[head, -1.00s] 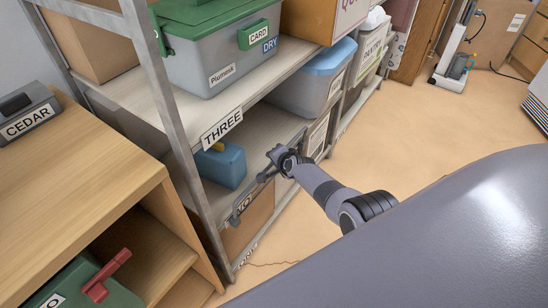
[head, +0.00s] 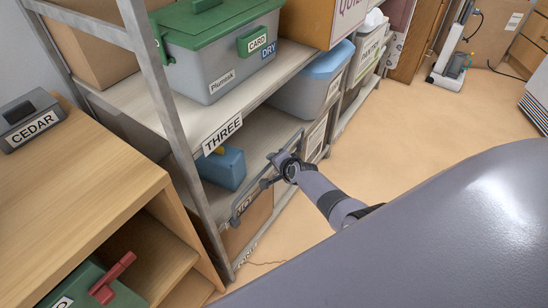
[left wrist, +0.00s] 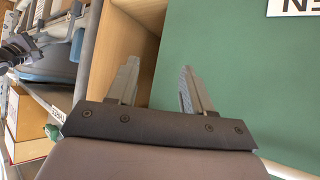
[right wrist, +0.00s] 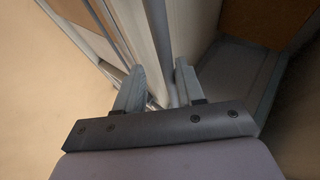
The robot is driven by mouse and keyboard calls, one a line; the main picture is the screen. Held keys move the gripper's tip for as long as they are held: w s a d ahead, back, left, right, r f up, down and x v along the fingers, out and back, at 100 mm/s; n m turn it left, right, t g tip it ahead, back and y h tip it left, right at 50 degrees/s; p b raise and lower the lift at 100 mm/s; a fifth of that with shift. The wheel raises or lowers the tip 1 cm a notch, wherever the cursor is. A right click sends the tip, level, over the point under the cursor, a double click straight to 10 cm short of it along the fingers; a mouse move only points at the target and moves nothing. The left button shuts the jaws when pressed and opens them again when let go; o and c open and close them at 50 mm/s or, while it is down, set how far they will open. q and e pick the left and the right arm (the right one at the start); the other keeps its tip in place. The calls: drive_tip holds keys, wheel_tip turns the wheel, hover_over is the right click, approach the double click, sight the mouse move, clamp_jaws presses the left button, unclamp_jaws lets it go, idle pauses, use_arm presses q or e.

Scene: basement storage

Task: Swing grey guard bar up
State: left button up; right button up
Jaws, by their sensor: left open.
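The grey guard bar (head: 252,194) runs along the front of the lower bay of the metal shelf, under the THREE label (head: 222,133). My right gripper (head: 274,163) is at the middle of the bar. The exact contact is hard to see. My left gripper is outside the head view.
Behind the bar stand a blue box (head: 222,168) and a cardboard box (head: 248,230). A blue-lidded bin (head: 312,85) is to the right. A wooden cabinet (head: 80,190) stands at the left.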

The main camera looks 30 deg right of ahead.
drive_tip(key=p+v, duration=0.3)
drive_tip(key=v, duration=0.1)
drive_tip(key=shift+s+r, duration=0.15)
drive_tip(key=shift+s, duration=0.15)
idle(0.4)
drive_tip(key=s+a+r+n+y+p, duration=0.1)
drive_tip(key=s+a+r+n+p, duration=0.1)
drive_tip(key=s, duration=0.6)
drive_tip(key=s+a+r+n+y+p, duration=0.1)
drive_tip(key=s+a+r+n+p, duration=0.1)
drive_tip(key=s+a+r+n, duration=0.3)
drive_tip(key=s+a+r+n+p, duration=0.2)
drive_tip(key=s+a+r+n, duration=0.2)
drive_tip(key=s+n, duration=0.6)
drive_tip(key=s+r, duration=0.2)
drive_tip(key=s, duration=0.1)
drive_tip(key=shift+s+a+r+y+p, duration=0.2)
drive_tip(key=shift+s+r+y+p, duration=0.05)
drive_tip(key=shift+y+p, duration=0.15)
